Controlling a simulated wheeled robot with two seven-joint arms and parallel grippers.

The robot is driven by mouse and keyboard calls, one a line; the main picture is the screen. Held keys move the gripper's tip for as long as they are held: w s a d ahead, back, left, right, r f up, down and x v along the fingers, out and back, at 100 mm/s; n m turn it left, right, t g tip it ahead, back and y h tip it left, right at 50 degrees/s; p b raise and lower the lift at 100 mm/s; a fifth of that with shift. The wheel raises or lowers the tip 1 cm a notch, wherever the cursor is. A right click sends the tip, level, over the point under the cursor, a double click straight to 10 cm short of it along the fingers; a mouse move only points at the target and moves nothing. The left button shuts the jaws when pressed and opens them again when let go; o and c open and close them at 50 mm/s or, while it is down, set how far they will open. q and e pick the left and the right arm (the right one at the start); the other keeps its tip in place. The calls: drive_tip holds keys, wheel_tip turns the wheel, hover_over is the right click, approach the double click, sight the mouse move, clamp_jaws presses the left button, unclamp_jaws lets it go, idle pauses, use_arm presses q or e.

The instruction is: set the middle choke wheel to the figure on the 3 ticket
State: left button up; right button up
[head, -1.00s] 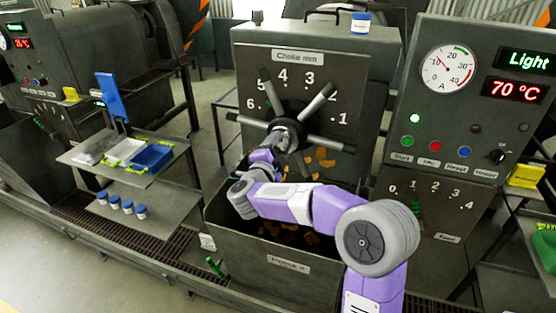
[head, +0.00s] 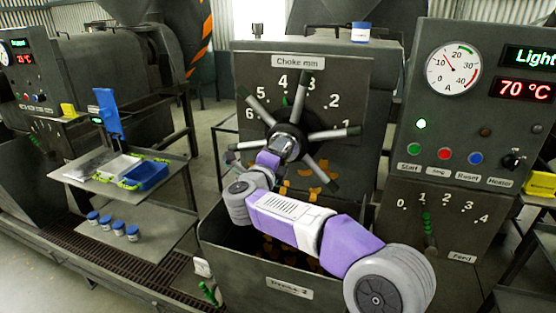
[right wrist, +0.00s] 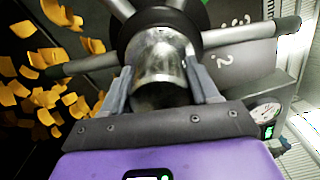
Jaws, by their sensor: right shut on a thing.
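A small green mark shows above the hub, roughly below the 4. My right gripper (head: 276,152) is shut on the hub; in the right wrist view its fingers (right wrist: 163,92) clasp both sides of the metal hub (right wrist: 160,60). My left gripper is out of view. No ticket is readable.
A bin (head: 285,288) with orange flakes stands below the wheel. A control panel (head: 460,130) with gauge, buttons and a feed scale stands at right. A shelf (head: 85,182) at left holds trays and a blue stand (head: 108,112); several jars sit below. A jar (head: 360,32) stands on top.

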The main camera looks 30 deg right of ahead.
drive_tip(key=shift+a, duration=0.1)
idle(0.3)
drive_tip(key=o, duration=1.5)
drive_tip(key=v, duration=0.7)
drive_tip(key=shift+s+a, duration=0.1)
drive_tip(key=shift+a, duration=0.1)
